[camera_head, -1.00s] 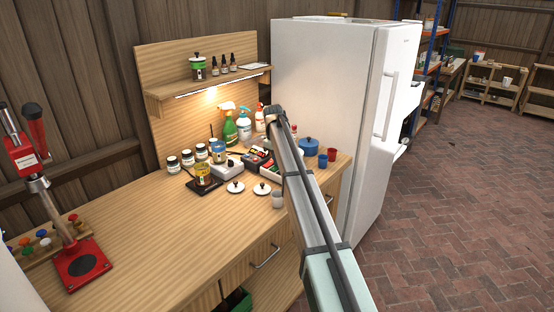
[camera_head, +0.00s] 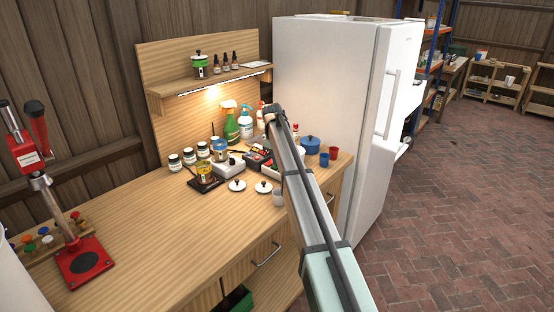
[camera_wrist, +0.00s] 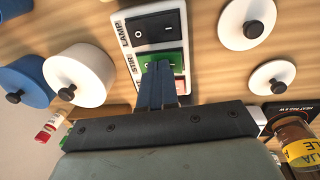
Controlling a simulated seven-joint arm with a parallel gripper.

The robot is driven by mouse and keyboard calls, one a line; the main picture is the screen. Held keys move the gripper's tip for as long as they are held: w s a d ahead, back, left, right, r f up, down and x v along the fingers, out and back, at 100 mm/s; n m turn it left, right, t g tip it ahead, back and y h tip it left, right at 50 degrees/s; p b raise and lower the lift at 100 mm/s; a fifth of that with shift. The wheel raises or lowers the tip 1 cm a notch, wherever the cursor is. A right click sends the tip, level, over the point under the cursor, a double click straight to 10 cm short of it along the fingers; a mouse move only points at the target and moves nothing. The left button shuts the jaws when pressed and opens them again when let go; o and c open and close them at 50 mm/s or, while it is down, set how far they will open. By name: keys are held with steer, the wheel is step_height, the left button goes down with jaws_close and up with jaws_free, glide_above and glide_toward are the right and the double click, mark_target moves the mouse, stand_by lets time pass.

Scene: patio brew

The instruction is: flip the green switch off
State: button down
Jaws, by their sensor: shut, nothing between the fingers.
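The green switch (camera_wrist: 173,60), labelled STIR, is on a white switch panel (camera_wrist: 140,35) in the wrist view. A black rocker labelled LAMP (camera_wrist: 156,26) sits above it in the picture. My gripper (camera_wrist: 161,68) is shut and empty, with its fingertips over the green switch. The fingers hide part of it, so I cannot tell its rocker position or whether they touch it. A red part (camera_wrist: 180,88) of the panel shows just below the green one, mostly covered. In the head view my arm hides the gripper, and the switch is not clearly visible.
White knobbed lids (camera_wrist: 272,85) lie right of the panel. A white knobbed pot (camera_wrist: 78,75) and a blue one (camera_wrist: 25,82) stand left. An amber jar (camera_wrist: 300,150) stands at lower right. Bottles (camera_head: 231,128) crowd the bench's back.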

step_height(320, 180, up, 14)
steer(key=w+d, duration=0.1)
stand_by(0.6)
steer(key=shift+w+d+f, duration=0.1)
steer(key=shift+d, duration=0.1)
